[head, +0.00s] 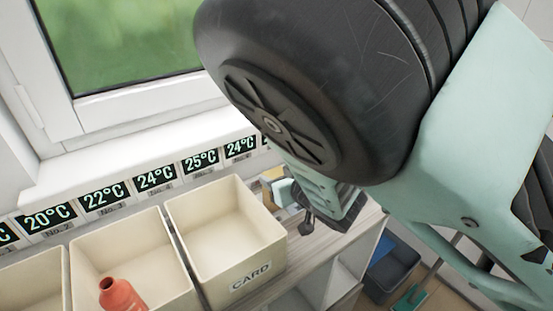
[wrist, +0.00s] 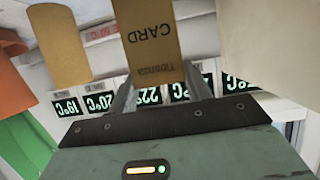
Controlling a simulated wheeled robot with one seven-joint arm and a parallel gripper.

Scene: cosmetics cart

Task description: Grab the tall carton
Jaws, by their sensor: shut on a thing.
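The tall carton (wrist: 150,35) is ochre-yellow with the word CARD and smaller lettering, upside down in the wrist view. My gripper (wrist: 158,78) is shut on it, with one finger at each side of its lower part in that view. The carton's far end runs out of the picture at the top. In the head view my gripper (head: 285,194) is just right of the CARD bin, mostly hidden behind my arm. Only a small tan bit of the carton (head: 267,194) shows there.
The cream CARD bin (head: 243,262) looks empty. The bin to its left (head: 172,262) holds a red bottle (head: 120,294). Temperature labels (head: 102,198) line the ledge behind. A tan rounded object (wrist: 60,45) and an orange one (wrist: 14,70) are left in the wrist view.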

